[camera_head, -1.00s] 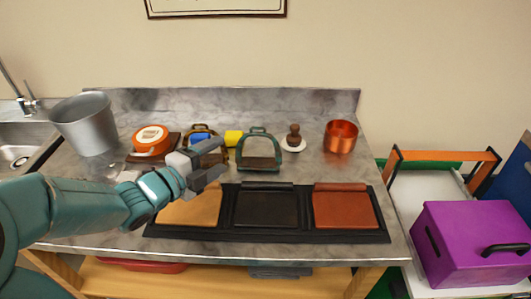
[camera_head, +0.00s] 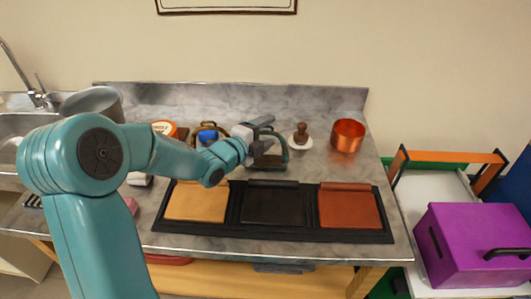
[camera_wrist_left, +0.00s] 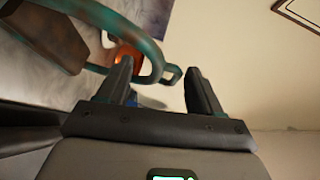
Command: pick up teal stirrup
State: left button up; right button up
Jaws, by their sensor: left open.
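The teal stirrup (camera_head: 285,150) stands on the counter behind the black panel, with a dark tread at its bottom. My left gripper (camera_head: 264,129) is open at the top of its arch and hides part of it in the head view. In the left wrist view the stirrup's teal arch (camera_wrist_left: 144,40) curves in from the upper left. Its rounded top, with a small loop, lies around the gap between the two open fingers (camera_wrist_left: 160,88). I cannot tell whether they touch it. My right gripper is not in view.
A brown-knobbed item on a white dish (camera_head: 301,139) and a copper pot (camera_head: 347,135) stand right of the stirrup. A blue item (camera_head: 208,136) and an orange item (camera_head: 164,128) are left. A black tray (camera_head: 234,232) with three panels lies in front. A purple box (camera_head: 470,240) stands right.

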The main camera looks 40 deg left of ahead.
pick_arm(q)
jog(key=shift+w+f, duration=0.1)
jog(key=shift+w, duration=0.35)
jog(key=shift+s, duration=0.15)
jog(key=shift+c, duration=0.9)
grip_shut()
